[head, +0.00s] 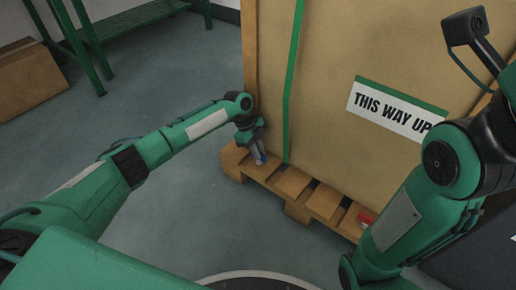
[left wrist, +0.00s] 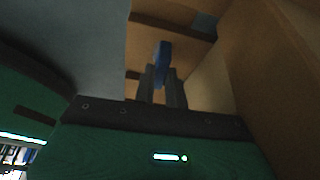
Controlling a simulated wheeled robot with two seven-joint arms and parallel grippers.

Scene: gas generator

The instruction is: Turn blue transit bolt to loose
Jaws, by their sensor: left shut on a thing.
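The blue transit bolt (head: 260,157) is at the left end of the wooden pallet, near the crate's left corner. My left gripper (head: 257,150) reaches down to it and is shut on it. In the left wrist view the blue bolt (left wrist: 162,62) stands between the two dark fingertips (left wrist: 162,76), with its upper part showing beyond them. Its lower end is hidden. My right arm shows at the right of the head view, but its fingers cannot be made out there.
The large crate (head: 340,110) with a "THIS WAY UP" label (head: 398,108) and a green strap (head: 292,80) stands on the pallet (head: 267,170). A red object (head: 366,218) is on the pallet further right. A cardboard box (head: 30,82) and green frame (head: 85,40) stand far left. Open floor lies left.

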